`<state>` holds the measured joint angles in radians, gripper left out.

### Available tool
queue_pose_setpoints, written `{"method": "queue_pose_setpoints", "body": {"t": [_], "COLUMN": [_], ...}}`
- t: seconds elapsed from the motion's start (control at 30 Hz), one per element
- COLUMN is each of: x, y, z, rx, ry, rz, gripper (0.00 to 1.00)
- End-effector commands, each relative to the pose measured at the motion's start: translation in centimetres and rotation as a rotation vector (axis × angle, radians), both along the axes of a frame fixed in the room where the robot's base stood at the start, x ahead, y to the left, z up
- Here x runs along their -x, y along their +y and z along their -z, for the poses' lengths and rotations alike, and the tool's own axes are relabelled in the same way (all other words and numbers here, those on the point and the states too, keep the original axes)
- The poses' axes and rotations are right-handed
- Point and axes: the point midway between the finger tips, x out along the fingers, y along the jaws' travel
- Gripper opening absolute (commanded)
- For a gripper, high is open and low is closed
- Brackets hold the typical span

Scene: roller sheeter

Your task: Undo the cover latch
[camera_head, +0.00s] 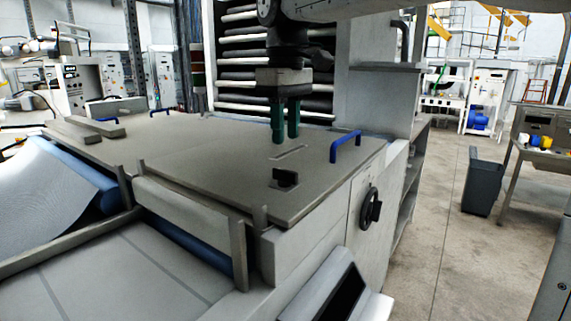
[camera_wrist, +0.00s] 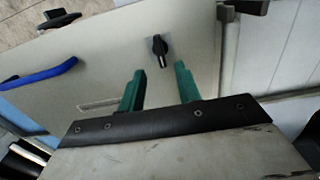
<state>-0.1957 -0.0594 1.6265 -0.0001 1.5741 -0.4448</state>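A small black latch knob (camera_head: 285,178) sits on the grey flat cover (camera_head: 215,165) of the machine, near its front right part. It also shows in the wrist view (camera_wrist: 159,48) ahead of my fingers, dark and upright on the panel. My gripper (camera_head: 285,136) points down above the cover, behind the latch in the head view. Its two green fingers (camera_wrist: 159,84) are apart with nothing between them. The latch is clear of the fingers, and no contact shows.
A blue handle (camera_head: 346,145) stands on the cover's right edge, and a slot (camera_head: 290,152) lies between it and the latch. A black handwheel (camera_head: 370,208) is on the machine's side. Upright posts (camera_head: 239,255) stand at the cover's front.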

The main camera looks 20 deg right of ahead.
Motion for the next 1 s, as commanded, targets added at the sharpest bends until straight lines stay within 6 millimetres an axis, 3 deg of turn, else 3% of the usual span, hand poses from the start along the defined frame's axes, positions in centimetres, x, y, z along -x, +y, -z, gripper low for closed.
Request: {"method": "queue_pose_setpoints", "body": {"t": [0.17,0.53,0.93,1.0], "x": [-0.3,-0.3,-0.3,-0.3], "y": [0.1,0.0,0.1,0.1], "z": [1.2,6.7,7.6,7.6], "rx": [0.000,0.000,0.000,0.000], "ry": [0.004,0.002,0.000,0.000], "rz": [-0.009,-0.006,-0.006,-0.006], "gripper": [0.34,0.34,0.34,0.14]}}
